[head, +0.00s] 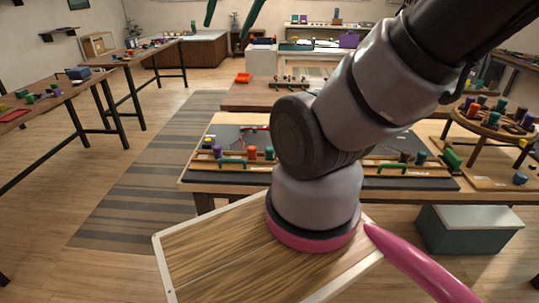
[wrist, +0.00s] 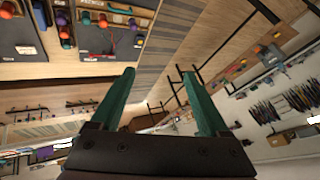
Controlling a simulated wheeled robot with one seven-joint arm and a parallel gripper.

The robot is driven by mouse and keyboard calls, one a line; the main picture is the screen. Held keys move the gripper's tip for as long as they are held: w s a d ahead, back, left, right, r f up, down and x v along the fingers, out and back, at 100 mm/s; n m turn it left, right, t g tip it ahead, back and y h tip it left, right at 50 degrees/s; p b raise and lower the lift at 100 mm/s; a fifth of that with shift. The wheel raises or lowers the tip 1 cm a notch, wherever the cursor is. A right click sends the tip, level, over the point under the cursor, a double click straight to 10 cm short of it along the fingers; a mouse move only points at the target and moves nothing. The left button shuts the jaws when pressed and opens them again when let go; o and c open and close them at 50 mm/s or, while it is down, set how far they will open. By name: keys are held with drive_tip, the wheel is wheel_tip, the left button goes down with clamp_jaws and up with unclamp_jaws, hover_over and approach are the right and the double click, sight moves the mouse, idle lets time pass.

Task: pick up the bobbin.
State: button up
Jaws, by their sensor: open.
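Several bobbins stand on a wooden rack on the work table, among them a purple bobbin (head: 217,152), an orange bobbin (head: 252,153) and a teal bobbin (head: 421,157). More stand on a round wooden stand (head: 483,122) at the right. The pictures do not show which one is meant. In the wrist view a purple bobbin (wrist: 62,18) and others show at the upper left, tilted by the camera's angle. My gripper (head: 226,30) is raised high at the top of the head view, well apart from the bobbins. Its two green fingers are apart and empty in the wrist view (wrist: 158,72).
The work table (head: 187,180) carries dark mats and green handles; my arm hides its middle. A grey chest (head: 470,230) stands below right. Long tables (head: 60,97) line the left. A striped rug (head: 130,205) lies on open floor between them.

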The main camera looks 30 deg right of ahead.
drive_tip(key=w+d+f+m+g, duration=0.3)
drive_tip(key=w+d+f+m, duration=0.15)
drive_tip(key=w+f, duration=0.4)
drive_tip(key=m+g, duration=0.4)
drive_tip(key=m, duration=0.3)
hover_over(270, 148)
wheel_tip(270, 148, down, 31)
drive_tip(key=shift+s+d+r, duration=0.15)
drive_tip(key=shift+r, duration=0.05)
drive_tip(key=f, duration=0.6)
drive_tip(key=shift+w+a, duration=0.2)
clamp_jaws()
